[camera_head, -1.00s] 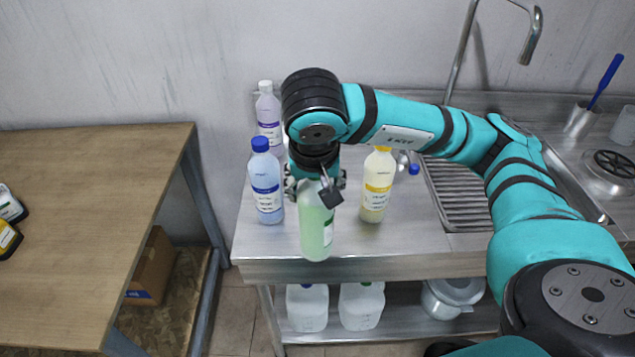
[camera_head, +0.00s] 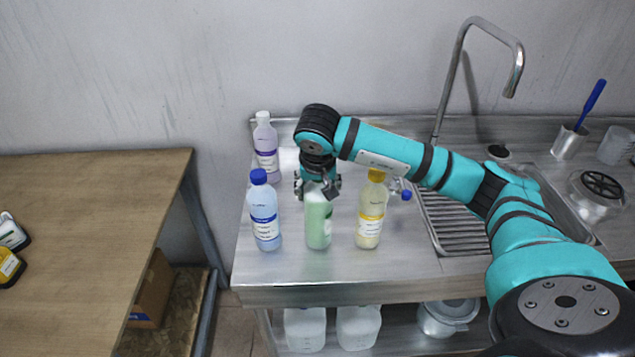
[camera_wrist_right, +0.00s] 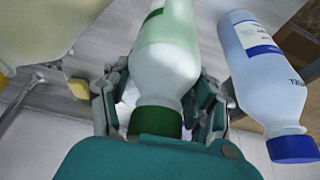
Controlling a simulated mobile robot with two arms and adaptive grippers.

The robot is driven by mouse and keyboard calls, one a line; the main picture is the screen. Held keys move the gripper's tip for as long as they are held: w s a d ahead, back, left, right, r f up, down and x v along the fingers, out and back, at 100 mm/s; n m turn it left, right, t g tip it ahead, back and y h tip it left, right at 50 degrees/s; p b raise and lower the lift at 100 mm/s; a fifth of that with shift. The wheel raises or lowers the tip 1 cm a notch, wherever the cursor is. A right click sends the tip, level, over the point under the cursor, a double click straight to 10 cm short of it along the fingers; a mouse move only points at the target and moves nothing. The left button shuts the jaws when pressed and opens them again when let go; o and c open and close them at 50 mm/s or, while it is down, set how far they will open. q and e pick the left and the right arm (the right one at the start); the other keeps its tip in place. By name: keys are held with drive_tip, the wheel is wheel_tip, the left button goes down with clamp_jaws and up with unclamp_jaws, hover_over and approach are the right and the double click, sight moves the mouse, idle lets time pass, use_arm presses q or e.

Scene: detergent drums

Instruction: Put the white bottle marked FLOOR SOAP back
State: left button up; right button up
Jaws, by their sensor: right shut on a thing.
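My right gripper (camera_head: 318,188) points down and is shut on the neck of a pale green bottle (camera_head: 318,222). The bottle is upright between the blue and yellow bottles, its base at or just above the steel counter; I cannot tell if it touches. In the right wrist view the same bottle (camera_wrist_right: 165,60) has a dark green cap between the fingers (camera_wrist_right: 160,100). Its label is mostly turned away and unreadable. No bottle legibly marked FLOOR SOAP shows. My left gripper is not in view.
A blue bottle (camera_head: 264,213) stands close on the left, a yellow one (camera_head: 370,212) on the right. A lilac bottle (camera_head: 266,148) with a white cap stands behind. The sink (camera_head: 440,220) is further right. The steel counter's front (camera_head: 330,275) is bare.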

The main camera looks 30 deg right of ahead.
drive_tip(key=shift+w, duration=0.1)
drive_tip(key=shift+f, duration=0.15)
drive_tip(key=o, duration=1.6)
drive_tip(key=shift+c, duration=0.2)
drive_tip(key=shift+r, duration=0.25)
drive_tip(key=b+v, duration=0.2)
drive_tip(key=v, duration=1)
drive_tip(key=shift+f, duration=0.15)
